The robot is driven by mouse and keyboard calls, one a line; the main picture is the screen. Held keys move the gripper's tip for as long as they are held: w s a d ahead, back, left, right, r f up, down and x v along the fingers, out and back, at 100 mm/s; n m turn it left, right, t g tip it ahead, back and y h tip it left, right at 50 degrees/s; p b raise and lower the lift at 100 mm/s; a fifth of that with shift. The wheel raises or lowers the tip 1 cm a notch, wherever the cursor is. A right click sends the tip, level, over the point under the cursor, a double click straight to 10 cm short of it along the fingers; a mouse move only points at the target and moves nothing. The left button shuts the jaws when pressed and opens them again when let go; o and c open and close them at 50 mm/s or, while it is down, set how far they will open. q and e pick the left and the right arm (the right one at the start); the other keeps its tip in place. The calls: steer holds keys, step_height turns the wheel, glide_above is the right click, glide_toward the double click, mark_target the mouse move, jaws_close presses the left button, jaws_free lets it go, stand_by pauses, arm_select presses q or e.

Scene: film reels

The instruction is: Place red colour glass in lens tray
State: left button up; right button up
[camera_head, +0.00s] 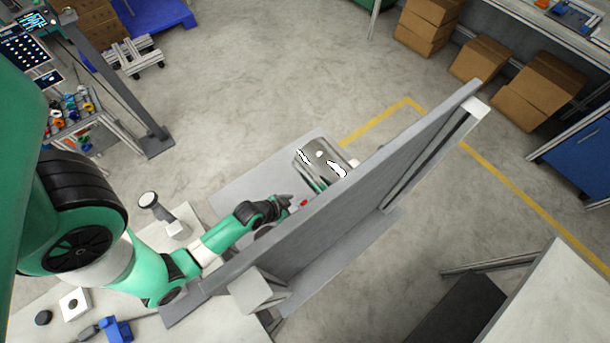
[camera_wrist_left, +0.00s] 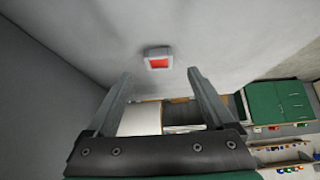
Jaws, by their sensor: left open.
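I cannot identify the lens tray with certainty. My right gripper is not in view.
A tall grey panel (camera_head: 350,190) stands right beside my left gripper, across the grey table (camera_head: 250,180). A shiny metal box (camera_head: 322,165) stands just behind the gripper. A white bench (camera_head: 40,318) at lower left holds a blue object (camera_head: 117,330).

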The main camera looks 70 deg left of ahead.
mark_target(301, 205)
arm_select(q)
steer(key=b+x, duration=0.1)
steer(key=x, duration=0.2)
steer(key=shift+f, duration=0.3)
steer(key=shift+w+f, duration=0.3)
steer(key=shift+w, duration=0.1)
steer(key=shift+c, duration=0.3)
jaws_close()
steer(key=shift+r, duration=0.15)
